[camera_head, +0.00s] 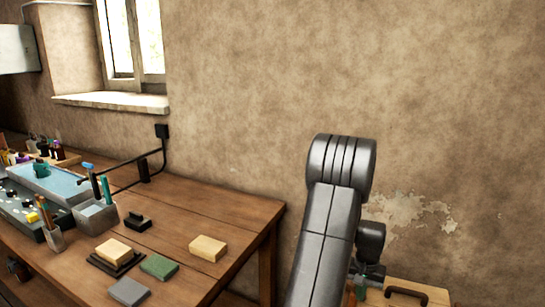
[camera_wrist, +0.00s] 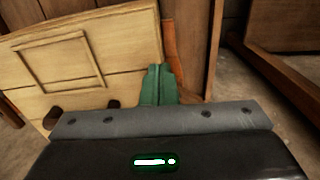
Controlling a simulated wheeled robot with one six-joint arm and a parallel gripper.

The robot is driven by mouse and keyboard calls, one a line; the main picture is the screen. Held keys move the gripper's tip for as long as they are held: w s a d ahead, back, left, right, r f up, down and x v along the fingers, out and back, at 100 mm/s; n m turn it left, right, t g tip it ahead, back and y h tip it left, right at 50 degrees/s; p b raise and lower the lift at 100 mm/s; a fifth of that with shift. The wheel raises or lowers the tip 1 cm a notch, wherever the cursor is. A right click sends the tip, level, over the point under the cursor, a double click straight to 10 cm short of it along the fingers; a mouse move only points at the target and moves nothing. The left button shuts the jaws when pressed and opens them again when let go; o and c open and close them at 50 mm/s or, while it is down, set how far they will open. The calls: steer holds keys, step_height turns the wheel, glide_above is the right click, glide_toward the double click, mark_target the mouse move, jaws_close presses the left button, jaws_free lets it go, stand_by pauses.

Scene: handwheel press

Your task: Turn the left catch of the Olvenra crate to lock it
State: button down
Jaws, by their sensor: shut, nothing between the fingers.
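A pale wooden crate (camera_wrist: 120,35) fills the upper left of the wrist view, with a framed panel on its face. Its top with a dark handle also shows at the bottom right of the head view (camera_head: 432,293). No name is readable on it. My gripper (camera_wrist: 158,72) shows as green fingers, shut and empty, beside the crate's right edge; I cannot tell if they touch it. An orange-brown strip (camera_wrist: 171,45) stands just behind the fingers. Two dark knobs (camera_wrist: 113,104) show low on the crate face, partly hidden by my gripper body. I cannot clearly make out the left catch.
A wooden workbench (camera_head: 235,207) stands to the left in the head view, with wood and coloured blocks (camera_head: 160,267), tool pots and a blue-topped tray (camera_head: 55,183). A plaster wall (camera_head: 440,100) rises behind. The wrist view shows wooden framing (camera_wrist: 280,30) and bare floor at right.

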mark_target(364, 306)
step_height(364, 306, up, 4)
steer(key=shift+f+p, duration=0.15)
steer(key=shift+p, duration=0.75)
steer(key=shift+s+d+f+n+b, duration=0.1)
steer(key=shift+d+f+n+b, duration=0.2)
steer(key=shift+f+n, duration=1.2)
steer(key=shift+d+f+n+b, duration=0.35)
steer(key=shift+f+n, duration=0.2)
steer(key=shift+n, duration=1.95)
steer(key=shift+s+d+f+n+b, duration=0.1)
steer(key=shift+d+f+n+b, duration=0.2)
steer(key=shift+f+n, duration=1.2)
steer(key=shift+r+n, duration=0.5)
steer(key=shift+w+a, duration=0.2)
steer(key=shift+w, duration=0.45)
